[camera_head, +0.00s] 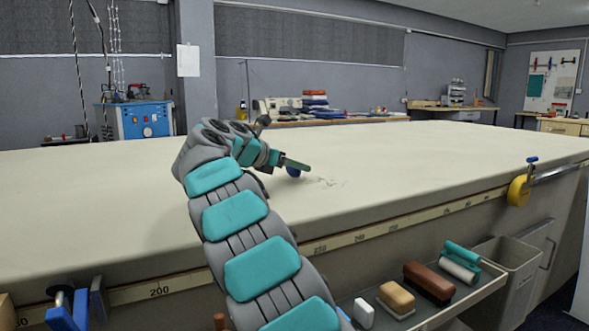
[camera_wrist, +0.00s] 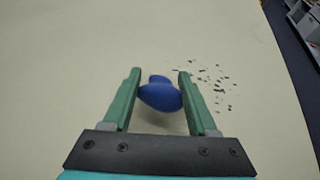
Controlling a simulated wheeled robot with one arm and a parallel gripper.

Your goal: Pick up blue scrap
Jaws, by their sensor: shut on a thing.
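The blue scrap (camera_wrist: 160,94) is a small, rounded, deep blue piece seen between the two green fingers in the wrist view. In the head view a bit of the blue scrap (camera_head: 293,172) shows just under the fingers. My gripper (camera_wrist: 159,85) is shut on it, with a finger on either side. In the head view my gripper (camera_head: 297,165) is low over the cream table (camera_head: 400,165). I cannot tell whether the scrap touches the cloth. Part of the scrap is hidden by the finger in the head view.
Small dark flecks (camera_wrist: 215,82) lie on the cloth just right of my gripper. A tray (camera_head: 465,292) with several blocks sits below the front edge. The tabletop around is otherwise clear.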

